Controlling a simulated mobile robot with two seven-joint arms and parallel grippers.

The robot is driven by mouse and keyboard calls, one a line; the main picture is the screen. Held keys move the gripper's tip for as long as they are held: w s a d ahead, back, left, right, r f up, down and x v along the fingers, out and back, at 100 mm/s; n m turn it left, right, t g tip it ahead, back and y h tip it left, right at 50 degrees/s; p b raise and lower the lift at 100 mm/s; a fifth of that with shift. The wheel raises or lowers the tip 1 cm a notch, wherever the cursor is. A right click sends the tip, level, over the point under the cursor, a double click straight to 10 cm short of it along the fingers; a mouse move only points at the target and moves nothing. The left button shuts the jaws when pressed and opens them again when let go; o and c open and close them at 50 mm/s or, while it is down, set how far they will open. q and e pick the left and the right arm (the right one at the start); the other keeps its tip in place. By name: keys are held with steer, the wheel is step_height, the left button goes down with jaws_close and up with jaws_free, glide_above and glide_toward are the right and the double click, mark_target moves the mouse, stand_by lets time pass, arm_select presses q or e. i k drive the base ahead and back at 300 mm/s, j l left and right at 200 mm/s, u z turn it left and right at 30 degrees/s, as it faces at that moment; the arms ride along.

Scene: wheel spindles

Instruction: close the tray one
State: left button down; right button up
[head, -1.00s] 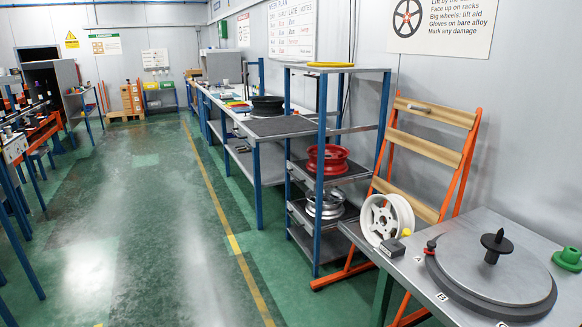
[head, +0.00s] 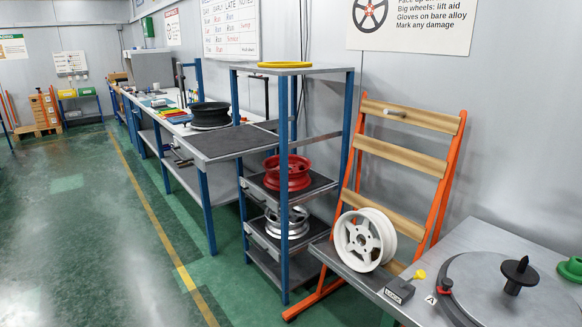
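A blue-framed rack (head: 284,230) stands right of centre in the head view. Its upper tray (head: 321,184) carries a red wheel (head: 287,174). A lower tray (head: 314,235) carries silver wheels (head: 286,222). Both trays have dark mats and grey edges. I cannot read a number on either tray, and from this angle I cannot tell how far either is pulled out. The rack's front post hides part of the wheels and trays. Neither of my grippers is in view.
A long workbench (head: 205,147) with a black wheel (head: 210,115) adjoins the rack. An orange stand (head: 440,190) with a white wheel (head: 364,240) is to its right. A turntable (head: 490,290) is at lower right. The green floor (head: 90,230) at left is clear.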

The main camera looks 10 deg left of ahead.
mark_target(202, 150)
steer(key=i+j, duration=0.25)
steer(key=i+j+z, duration=0.1)
steer(key=i+j, duration=0.2)
steer(key=j, duration=0.2)
steer(key=i+j, duration=0.25)
steer(key=j, duration=0.15)
steer(key=i+j+z, duration=0.1)
steer(key=i+j, duration=0.15)
steer(key=j, duration=0.15)
steer(key=i+j, duration=0.25)
steer(key=j, duration=0.15)
steer(key=z, duration=0.05)
